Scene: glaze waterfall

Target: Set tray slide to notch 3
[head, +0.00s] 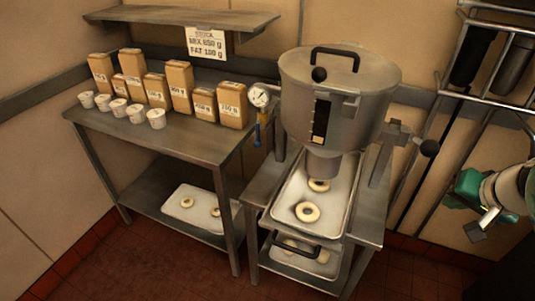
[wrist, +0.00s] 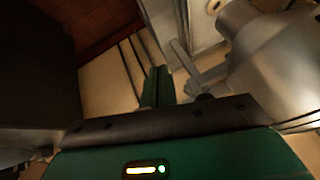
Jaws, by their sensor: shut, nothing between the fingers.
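A pale metal tray (head: 343,211) sits on the stand under the hopper (head: 340,90), with two rings of dough on it. I cannot make out notch marks or the slide's setting. My gripper (wrist: 157,85) is shut and empty in the wrist view, apart from the hopper (wrist: 275,70). In the head view my arm is at the right edge, clear of the tray; the fingertips are not clear there.
A side table (head: 190,140) at left holds several brown packages and white cups. A lower tray (head: 330,268) with dough rings is under the stand's top. A gauge (head: 259,95) is at the hopper's left. A metal rack (head: 500,60) stands at right. Floor in front is clear.

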